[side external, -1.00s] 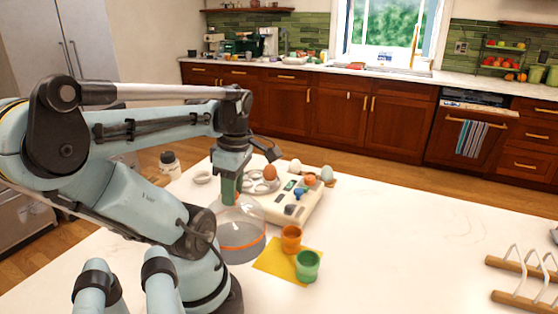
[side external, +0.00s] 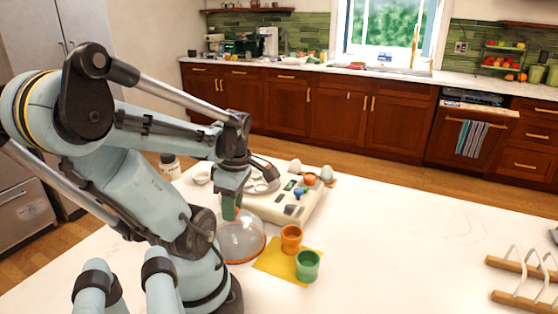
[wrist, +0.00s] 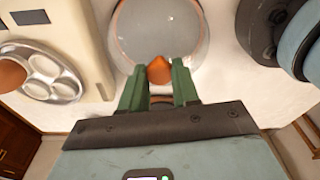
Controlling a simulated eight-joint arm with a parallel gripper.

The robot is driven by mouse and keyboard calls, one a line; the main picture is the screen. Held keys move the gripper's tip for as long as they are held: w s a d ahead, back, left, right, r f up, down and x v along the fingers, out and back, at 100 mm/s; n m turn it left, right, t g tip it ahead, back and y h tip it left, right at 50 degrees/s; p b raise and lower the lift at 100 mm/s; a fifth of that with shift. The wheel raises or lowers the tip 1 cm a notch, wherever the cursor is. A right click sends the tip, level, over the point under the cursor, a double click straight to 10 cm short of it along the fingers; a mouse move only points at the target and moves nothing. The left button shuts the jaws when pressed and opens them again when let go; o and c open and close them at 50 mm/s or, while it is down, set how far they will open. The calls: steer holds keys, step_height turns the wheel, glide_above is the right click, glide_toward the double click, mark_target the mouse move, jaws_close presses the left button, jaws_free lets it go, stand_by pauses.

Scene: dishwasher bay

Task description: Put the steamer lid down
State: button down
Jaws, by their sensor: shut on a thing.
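The steamer lid (side external: 242,243) is a clear dome with an orange rim and an orange knob (wrist: 160,70). My gripper (side external: 231,211) is above it, its green fingers shut on the knob; the wrist view shows a finger on each side. The lid is upright, at or very near the white counter, left of the yellow cloth; I cannot tell whether the whole rim touches. The cream steamer base (side external: 290,207) stands behind it, with a metal egg tray (wrist: 50,78) holding a brown egg (wrist: 10,75). My wrist partly hides the tray in the side view.
An orange cup (side external: 291,238) and a green cup (side external: 307,266) stand on the yellow cloth (side external: 272,262), close to the lid's right. Several eggs sit behind the base. A wooden rack (side external: 520,275) is far right. The counter between is clear.

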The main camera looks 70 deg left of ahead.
mark_target(240, 220)
steer(key=c, duration=0.8)
jaws_free()
step_height(240, 220, up, 12)
steer(key=w, duration=0.1)
steer(key=w+d+f+m+t, duration=0.2)
steer(key=w+d+m, duration=0.3)
steer(key=m, duration=0.4)
steer(key=w+d+f+m+t, duration=0.2)
steer(key=w+d+m, duration=0.4)
steer(key=m, duration=0.4)
steer(key=w+d+f+m+t, duration=0.2)
steer(key=w+d+m+t, duration=0.2)
steer(key=m, duration=0.6)
steer(key=shift+w+d+f+h, duration=0.1)
steer(key=shift+w+d+h, duration=0.1)
steer(key=shift+w+d, duration=0.45)
steer(key=shift+w+d+h, duration=0.2)
steer(key=shift+w+d, duration=0.2)
steer(key=shift+w, duration=0.35)
